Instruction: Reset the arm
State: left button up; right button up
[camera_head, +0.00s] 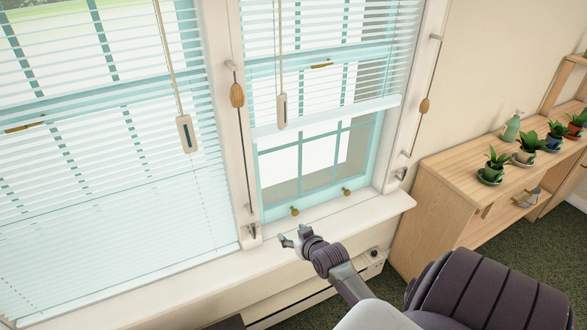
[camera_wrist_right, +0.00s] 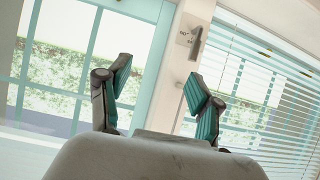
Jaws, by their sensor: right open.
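My right gripper (camera_head: 292,239) is open and empty in the head view, just above the white window sill (camera_head: 370,210). My right arm reaches up to it from the bottom right. In the right wrist view the two fingers of the right gripper (camera_wrist_right: 160,92) stand apart with nothing between them. Behind them are window panes, a white post and lowered blinds. My left gripper does not show in either view.
Blinds cover the left window (camera_head: 110,200); the right window's blind (camera_head: 330,60) is partly raised. Cords with wooden pulls (camera_head: 237,95) hang by the frames. A wooden shelf unit (camera_head: 450,190) with several potted plants (camera_head: 494,165) stands at right.

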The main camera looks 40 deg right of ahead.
dwell(0.5)
jog(key=s+a+f+n+g+y+b, duration=0.1)
jog(key=s+a+f+g, duration=0.15)
jog(key=s+f, duration=0.45)
jog(key=s+a+f+g+b, duration=0.15)
jog(key=a+f, duration=0.25)
jog(key=f, duration=0.6)
jog(key=s+a+f+n+g+y+b, duration=0.1)
jog(key=s+a+f, duration=0.4)
jog(key=f, duration=0.4)
jog(key=s+a+f+n+g, duration=0.1)
jog(key=s+a+f+g, duration=0.1)
jog(key=s+f, duration=0.3)
jog(key=s+a+f+n+g+y+b, duration=0.1)
jog(key=s+a+f, duration=0.3)
jog(key=s, duration=1)
jog(key=s+a+f+n+g+b, duration=0.1)
jog(key=s+a+f+g, duration=0.1)
jog(key=s+f, duration=0.5)
jog(key=s+a, duration=0.1)
jog(key=s, duration=0.1)
jog(key=shift+s+a+f+g, duration=0.15)
jog(key=shift+s+a+g, duration=0.15)
jog(key=shift+a+g, duration=0.1)
